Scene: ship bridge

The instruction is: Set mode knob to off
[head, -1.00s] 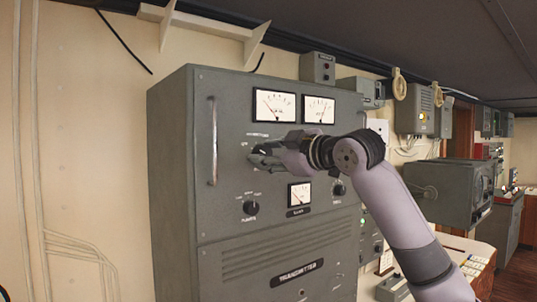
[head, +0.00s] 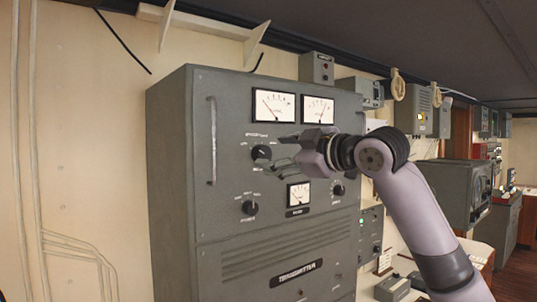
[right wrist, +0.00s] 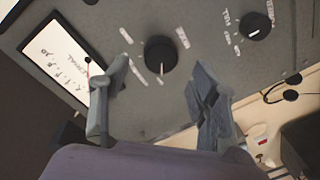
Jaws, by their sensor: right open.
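The grey transmitter cabinet (head: 300,250) carries several round black knobs. One is the upper-left knob (head: 261,152), one the lower-left knob (head: 250,207) and one the right knob (head: 338,190). The labels are too small to read, so I cannot tell which is the mode knob. My right gripper (head: 281,151) is open and empty, just right of the upper-left knob. In the right wrist view a black knob (right wrist: 160,54) with a pale pointer lies beyond the open fingers. My left gripper is not seen.
Two dial meters (head: 273,105) sit above the knobs, and a smaller meter (head: 298,193) sits lower down. A vertical handle (head: 212,140) runs along the cabinet's left side. Other grey equipment (head: 455,190) stands to the right behind my arm.

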